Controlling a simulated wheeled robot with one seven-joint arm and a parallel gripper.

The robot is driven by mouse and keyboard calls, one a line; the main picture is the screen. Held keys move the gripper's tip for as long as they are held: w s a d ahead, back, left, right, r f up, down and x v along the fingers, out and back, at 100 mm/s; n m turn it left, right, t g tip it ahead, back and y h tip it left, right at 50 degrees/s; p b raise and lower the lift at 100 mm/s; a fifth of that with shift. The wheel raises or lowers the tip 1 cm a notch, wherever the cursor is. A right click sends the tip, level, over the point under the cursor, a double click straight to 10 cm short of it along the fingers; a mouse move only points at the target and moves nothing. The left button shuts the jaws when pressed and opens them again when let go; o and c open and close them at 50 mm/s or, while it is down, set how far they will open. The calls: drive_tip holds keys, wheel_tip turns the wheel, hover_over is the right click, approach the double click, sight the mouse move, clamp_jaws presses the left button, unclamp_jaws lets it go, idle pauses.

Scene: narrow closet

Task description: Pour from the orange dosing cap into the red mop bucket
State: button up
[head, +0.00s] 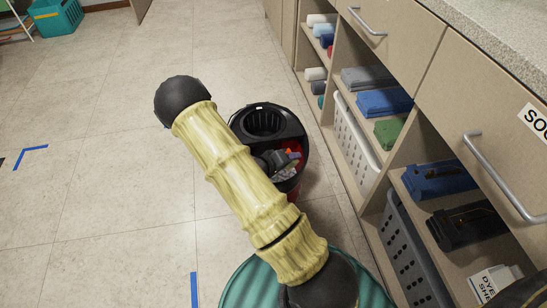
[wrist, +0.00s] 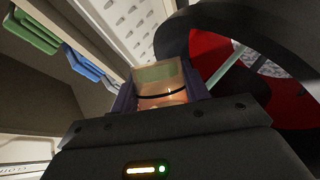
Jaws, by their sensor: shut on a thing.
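The red mop bucket (head: 297,187) stands on the floor beside the shelves, with a black rim and a black wringer basket at its far side. In the wrist view its red inside (wrist: 207,52) and thick dark rim show at the right. My gripper (head: 287,160) is over the bucket's open near part, partly hidden by my arm. In the wrist view my gripper (wrist: 160,97) is shut on the cap (wrist: 168,99), mostly hidden between the fingers. Its tilt and contents cannot be told.
Shelves with folded cloths (head: 384,102), rolled cloths and a white basket (head: 353,127) stand close at the right. A grey basket (head: 408,250) is nearer. A teal round thing (head: 250,285) is at the bottom. The tiled floor at left is mostly clear.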

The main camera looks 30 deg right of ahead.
drive_tip(key=shift+d+r, duration=0.1)
drive_tip(key=shift+d, duration=0.1)
drive_tip(key=shift+w+a+r+n+g+h+p, duration=0.2)
drive_tip(key=shift+r+n+g+h+p, duration=0.2)
drive_tip(key=shift+n+g+p, duration=0.3)
idle(1.1)
drive_tip(key=shift+w+f+p, duration=0.2)
drive_tip(key=shift+w+p, duration=0.1)
drive_tip(key=shift+p, duration=0.45)
drive_tip(key=shift+w+a+p, duration=0.15)
drive_tip(key=shift+p, duration=0.15)
drive_tip(key=shift+d+f, duration=0.1)
drive_tip(key=shift+d, duration=0.1)
drive_tip(key=shift+w+a+f+n+h+p, duration=0.1)
drive_tip(key=shift+w+a+n+h+p, duration=0.1)
drive_tip(key=shift+a+n+h+p, duration=0.15)
drive_tip(key=shift+a+g, duration=0.1)
drive_tip(key=shift+g, duration=0.2)
drive_tip(key=shift+f, duration=0.1)
drive_tip(key=shift+w+d+n+p, duration=0.15)
drive_tip(key=shift+d+n+p, duration=0.1)
drive_tip(key=shift+p, duration=0.3)
